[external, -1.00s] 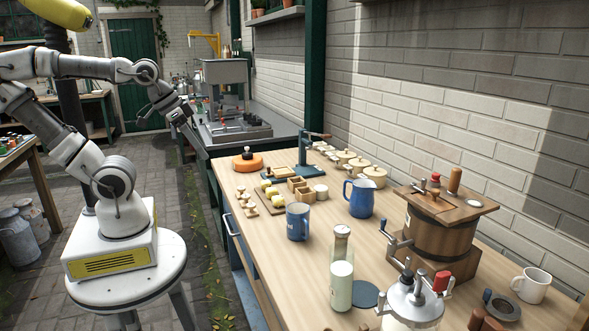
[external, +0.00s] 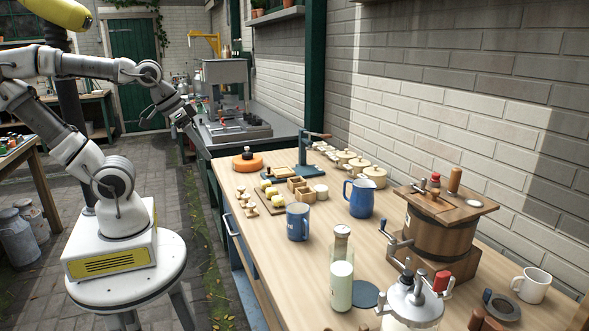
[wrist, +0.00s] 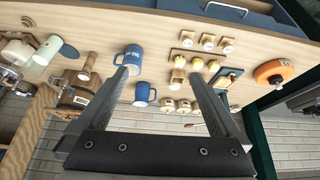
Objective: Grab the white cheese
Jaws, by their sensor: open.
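A small white cylinder (external: 321,191), which looks like the white cheese, stands on the wooden workbench (external: 262,240) beside small wooden boxes (external: 305,194). In the wrist view a pale cylinder (wrist: 178,90), probably the same one, shows near a wooden box (wrist: 179,75), between my finger outlines but well beyond them. My gripper (external: 187,118) is raised in the air left of the bench's far end, away from the cheese. In the wrist view my gripper (wrist: 157,75) is open, with nothing between its fingers.
A blue mug (external: 298,222) and a blue jug (external: 361,197) stand near the cheese. A dark press (external: 306,160) and an orange round (external: 247,162) are behind it. Yellow pieces (external: 271,191) lie on a board. A milk bottle (external: 341,272) and a wooden churn (external: 440,230) stand nearer the camera.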

